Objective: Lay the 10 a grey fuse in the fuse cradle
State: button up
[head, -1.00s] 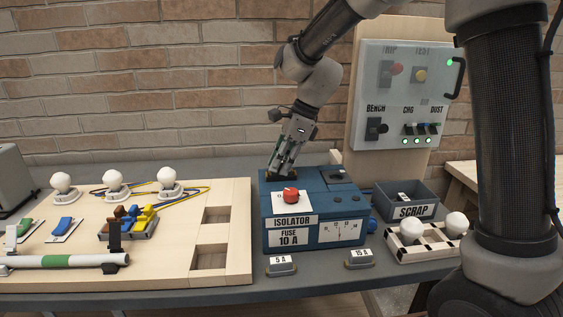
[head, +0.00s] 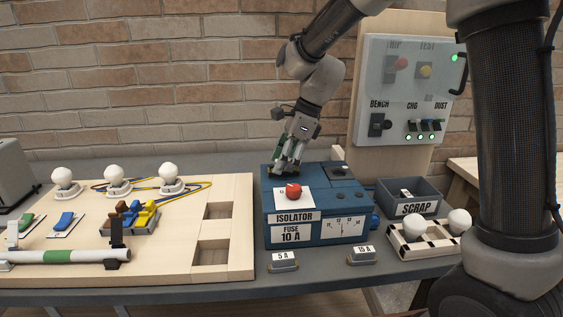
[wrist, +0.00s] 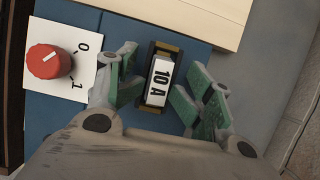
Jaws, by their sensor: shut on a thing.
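The grey fuse, with a white label reading 10 A (wrist: 160,78), is between the fingers of my gripper (wrist: 163,88) in the wrist view. It lines up with a dark cradle with brass-coloured ends (wrist: 164,46) on the blue isolator box. Whether it is fully seated is hard to tell. In the head view my gripper (head: 286,168) points down at the back left of the isolator box (head: 340,205) and hides the fuse and cradle. The gripper is shut on the fuse, though the finger contact is not clear in the picture.
A red rotary knob (head: 293,191) on a white plate is close to my gripper. Fuses marked 5 A (head: 283,262) and 15 A (head: 362,256) lie in front of the box. A scrap bin (head: 414,197) and a bulb tray (head: 425,240) stand at right, a wooden board (head: 180,262) at left.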

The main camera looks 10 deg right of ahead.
jog(key=v, duration=1.1)
jog(key=s+d+r+n+t+h, duration=0.2)
jog(key=s+d+r+n, duration=0.1)
jog(key=s+d+n, duration=0.8)
jog(key=s+d+f+n+t+h, duration=0.2)
jog(key=s+d+f+n, duration=0.2)
jog(key=s+d, duration=0.9)
jog(key=n, duration=0.3)
jog(key=shift+s+d+f+h, duration=0.2)
jog(key=shift+s+d+h, duration=0.1)
jog(key=shift+d, duration=0.1)
jog(key=shift+o, duration=0.3)
